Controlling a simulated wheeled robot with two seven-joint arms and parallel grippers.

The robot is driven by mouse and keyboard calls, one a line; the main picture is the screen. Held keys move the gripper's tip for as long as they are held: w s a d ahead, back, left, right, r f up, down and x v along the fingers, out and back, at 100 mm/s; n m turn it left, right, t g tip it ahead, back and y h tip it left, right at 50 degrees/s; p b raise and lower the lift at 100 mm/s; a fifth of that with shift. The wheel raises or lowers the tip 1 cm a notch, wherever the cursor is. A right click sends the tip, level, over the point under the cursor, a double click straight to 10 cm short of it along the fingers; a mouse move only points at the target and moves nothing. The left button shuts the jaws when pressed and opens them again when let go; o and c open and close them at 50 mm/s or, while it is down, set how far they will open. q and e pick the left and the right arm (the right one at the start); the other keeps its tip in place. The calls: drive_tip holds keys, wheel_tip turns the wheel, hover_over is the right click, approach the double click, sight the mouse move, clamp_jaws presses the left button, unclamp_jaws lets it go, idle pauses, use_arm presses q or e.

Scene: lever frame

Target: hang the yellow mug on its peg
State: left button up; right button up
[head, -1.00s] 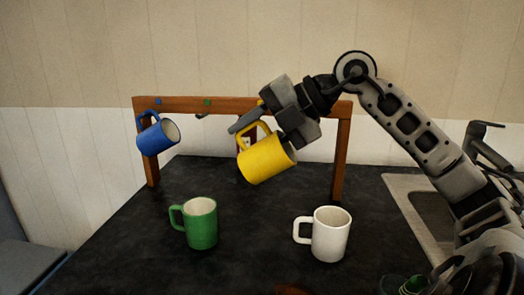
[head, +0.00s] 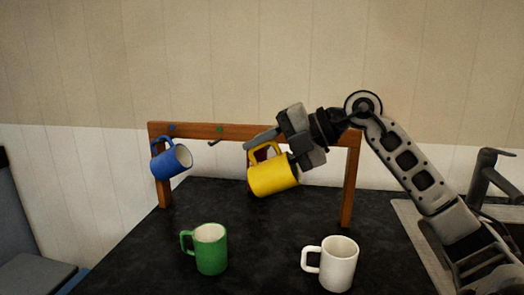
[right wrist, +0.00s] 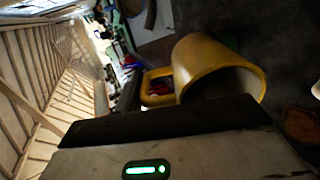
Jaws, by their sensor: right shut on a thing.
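The yellow mug (head: 273,178) is held tilted in the air in front of the wooden frame's (head: 190,130) top beam, right of its middle. My right gripper (head: 266,143) is shut on the mug's handle from above. In the right wrist view the mug's body (right wrist: 212,60) and handle (right wrist: 153,98) show beside the gripper. The yellow mug's peg cannot be made out; mug and gripper cover that stretch of beam. My left gripper is not in view.
A blue mug (head: 172,162) hangs at the frame's left. A bare peg (head: 214,142) sits below a green mark. A dark red thing (head: 261,154) shows partly behind the yellow mug. A green mug (head: 210,250) and a white mug (head: 339,265) stand on the dark counter (head: 250,230).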

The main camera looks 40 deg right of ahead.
sight(267, 148)
drive_tip(key=shift+w+d+r+p, duration=0.1)
drive_tip(key=shift+w+d+p, duration=0.4)
drive_tip(key=shift+d, duration=0.15)
drive_tip(key=shift+w+d+p, duration=0.45)
drive_tip(key=shift+d, duration=0.15)
drive_tip(key=shift+w+d+p, duration=0.7)
drive_tip(key=shift+d+p, duration=0.15)
drive_tip(key=shift+w+d+p, duration=0.45)
drive_tip(key=shift+d, duration=0.1)
drive_tip(key=shift+w+d+f, duration=0.4)
drive_tip(key=shift+d+f, duration=0.1)
drive_tip(key=shift+f, duration=0.05)
use_arm(q)
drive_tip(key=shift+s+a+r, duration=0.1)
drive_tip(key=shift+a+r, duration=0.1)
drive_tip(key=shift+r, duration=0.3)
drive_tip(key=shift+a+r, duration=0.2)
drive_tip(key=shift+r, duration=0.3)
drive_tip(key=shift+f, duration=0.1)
drive_tip(key=shift+p, duration=0.35)
use_arm(e)
drive_tip(key=shift+r, duration=0.2)
